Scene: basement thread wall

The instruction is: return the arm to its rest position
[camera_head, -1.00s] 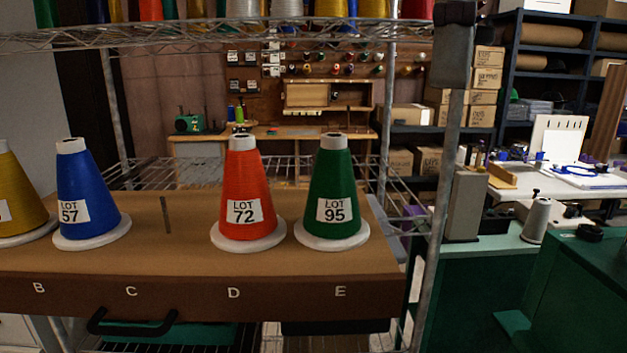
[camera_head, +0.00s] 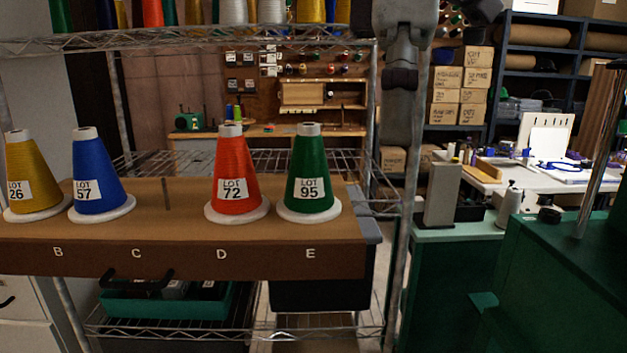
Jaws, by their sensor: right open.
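My right arm (camera_head: 398,120) hangs down from the top edge in front of the rack's right post. Dark parts of my right gripper (camera_head: 482,10) show at the top edge to the right of it, cut off by the frame. The gripper is open, and I see nothing held in it. It is well above and right of the cones and apart from them. My left gripper is not in view.
A brown ledge (camera_head: 190,262) lettered B to E carries a yellow cone (camera_head: 28,165), a blue cone (camera_head: 95,175), a red cone (camera_head: 236,175) and a green cone (camera_head: 309,170). A bare peg (camera_head: 166,193) stands at C. A green machine (camera_head: 560,290) stands at right.

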